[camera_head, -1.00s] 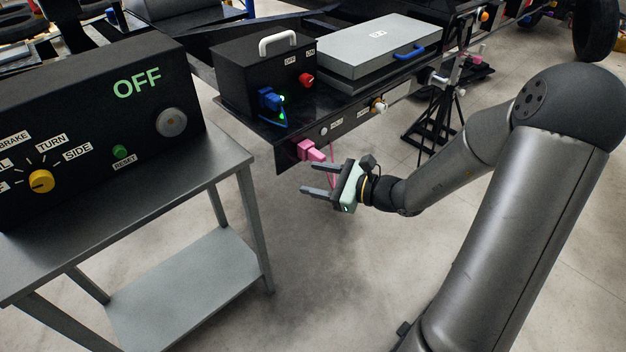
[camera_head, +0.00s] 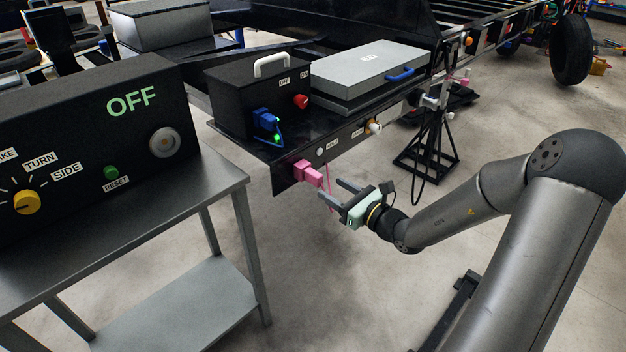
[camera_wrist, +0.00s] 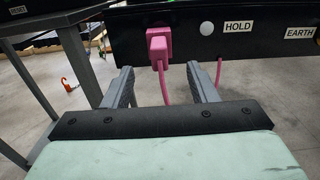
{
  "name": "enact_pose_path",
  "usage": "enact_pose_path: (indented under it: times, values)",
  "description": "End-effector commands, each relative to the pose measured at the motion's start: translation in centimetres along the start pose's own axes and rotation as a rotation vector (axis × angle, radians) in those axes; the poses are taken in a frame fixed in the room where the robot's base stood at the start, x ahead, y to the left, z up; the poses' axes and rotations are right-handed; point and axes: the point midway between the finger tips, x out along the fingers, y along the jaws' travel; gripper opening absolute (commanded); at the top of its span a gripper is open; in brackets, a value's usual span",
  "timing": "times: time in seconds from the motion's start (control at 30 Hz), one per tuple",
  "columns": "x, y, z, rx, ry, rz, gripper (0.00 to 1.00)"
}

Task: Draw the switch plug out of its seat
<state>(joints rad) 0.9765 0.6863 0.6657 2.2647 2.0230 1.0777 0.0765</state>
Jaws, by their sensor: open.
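A pink plug (camera_head: 308,173) with a pink cord sits in the front face of the black trailer frame, at its near corner; I take it as the switch plug. In the wrist view the plug (camera_wrist: 159,42) is seated, with its cord hanging straight down. My gripper (camera_head: 337,193) is open and empty, just right of and below the plug in the head view. In the wrist view the plug lies ahead, above and between the two fingertips (camera_wrist: 159,70), and they look apart from it. The cord drops between the fingers.
A white round button (camera_wrist: 207,28) and HOLD and EARTH labels are right of the plug. A black box (camera_head: 258,95) with a blue plug (camera_head: 265,118) and red knob stands above. A metal table (camera_head: 190,200) with an OFF console is left. Open floor lies below.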

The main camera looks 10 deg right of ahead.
Motion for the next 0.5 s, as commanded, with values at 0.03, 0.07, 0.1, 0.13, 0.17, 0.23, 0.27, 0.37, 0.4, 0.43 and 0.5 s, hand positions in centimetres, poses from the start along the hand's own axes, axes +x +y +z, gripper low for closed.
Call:
enact_pose_path:
  times: [0.03,0.07,0.1,0.13,0.17,0.23,0.27,0.37,0.4,0.43,0.5]
  values:
    - [0.8,0.1,-0.3,0.0,-0.001,0.002,0.53]
    - [1.2,0.1,-0.3,-0.001,-0.001,0.003,0.53]
    - [1.9,0.1,-0.3,-0.001,-0.002,0.003,0.53]
    - [2.3,0.1,-0.3,-0.001,-0.002,0.002,0.53]
    - [2.7,0.1,-0.3,-0.001,-0.001,0.002,0.53]
    - [3.8,0.1,-0.1,-0.001,-0.002,0.004,0.53]
    - [4.2,0.1,0.0,0.0,-0.001,0.003,0.53]
    - [5.4,0.1,-0.1,-0.001,0.0,0.003,0.53]
    - [5.8,0.1,-0.1,0.0,0.0,0.002,0.53]
    - [6.0,0.1,-0.1,0.0,0.0,0.002,0.53]
    - [6.5,0.1,-0.1,0.0,0.0,0.002,0.53]
